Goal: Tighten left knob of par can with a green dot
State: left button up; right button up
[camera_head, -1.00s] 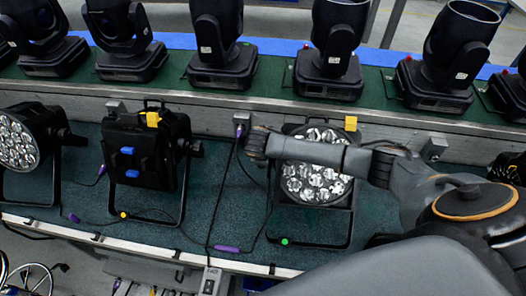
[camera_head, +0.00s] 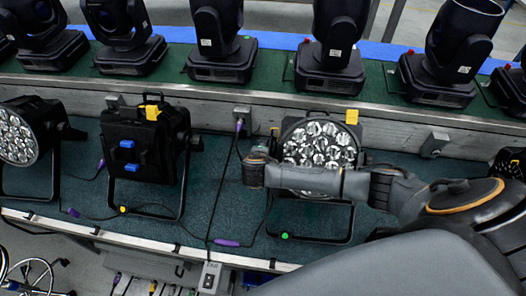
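The par can with the green dot (camera_head: 322,143) stands on the lower shelf right of centre, its round lens cluster facing me. The green dot (camera_head: 285,236) is on the front bar of its stand. My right arm comes in from the right and crosses in front of the lower part of the lens. Its far end, the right gripper (camera_head: 254,169), is at the can's left side, beside the left knob area. The fingers are too small and dark to read, and the left knob is hidden or not distinguishable there. My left gripper is not in view.
A par can with a yellow dot (camera_head: 123,209) stands to the left, showing its black back. Another par can (camera_head: 17,137) is at the far left. Moving heads (camera_head: 330,75) line the upper shelf. A cable with a purple plug (camera_head: 227,242) runs between the cans.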

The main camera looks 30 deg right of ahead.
jog(key=o, duration=1.2)
jog(key=shift+c, duration=0.2)
jog(key=v, duration=1.2)
